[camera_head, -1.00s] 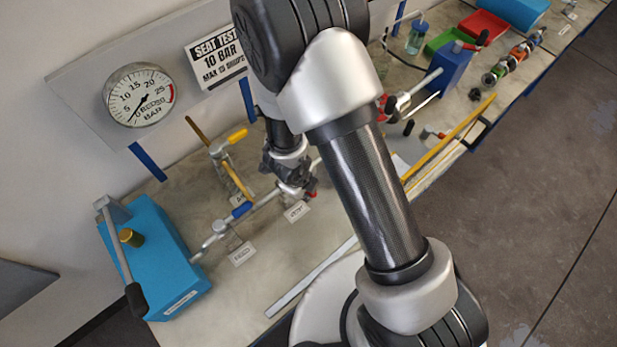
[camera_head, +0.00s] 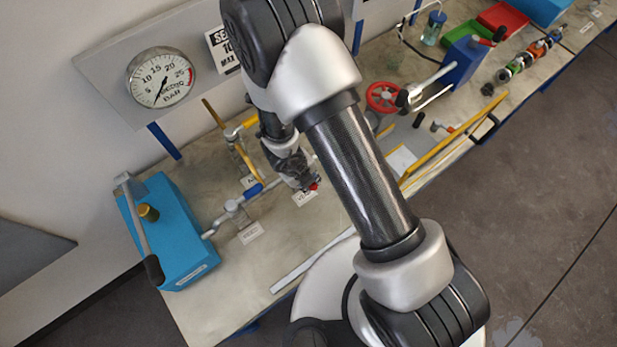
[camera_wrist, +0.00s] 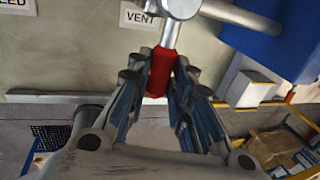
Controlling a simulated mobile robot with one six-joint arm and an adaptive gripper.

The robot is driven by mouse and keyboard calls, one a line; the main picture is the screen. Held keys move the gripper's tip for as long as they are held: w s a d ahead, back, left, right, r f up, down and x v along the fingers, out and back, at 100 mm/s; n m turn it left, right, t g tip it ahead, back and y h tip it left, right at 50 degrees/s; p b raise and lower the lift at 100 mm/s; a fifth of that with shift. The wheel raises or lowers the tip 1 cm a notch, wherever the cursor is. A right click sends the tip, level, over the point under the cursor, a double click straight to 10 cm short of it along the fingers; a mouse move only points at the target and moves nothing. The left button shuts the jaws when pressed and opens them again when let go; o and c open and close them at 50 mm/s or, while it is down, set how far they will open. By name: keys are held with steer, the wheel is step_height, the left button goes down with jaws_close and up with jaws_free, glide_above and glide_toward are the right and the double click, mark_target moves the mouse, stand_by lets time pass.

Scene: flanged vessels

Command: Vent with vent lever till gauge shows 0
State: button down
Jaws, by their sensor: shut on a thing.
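The vent lever has a red grip (camera_wrist: 161,74) on a silver valve body (camera_wrist: 181,8), with a "VENT" label (camera_wrist: 139,17) beside it. My gripper (camera_wrist: 160,80) is shut on the red grip, with a finger on each side. In the head view my gripper (camera_head: 298,178) is at the bench pipework, and my arm hides most of the valve. The round white gauge (camera_head: 161,78) hangs on the wall panel at left. Its needle points down and slightly left, at the low end of the scale; the exact reading is too small to tell.
A blue pump box (camera_head: 172,235) with a long lever stands at the left of the bench. Yellow-handled valves (camera_head: 240,128) and a blue-handled one (camera_head: 253,191) are close left of my gripper. A red handwheel (camera_head: 382,97) and blue block (camera_head: 466,62) stand to the right.

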steer(key=c, duration=1.4)
jaws_free()
steer(key=v, duration=1.2)
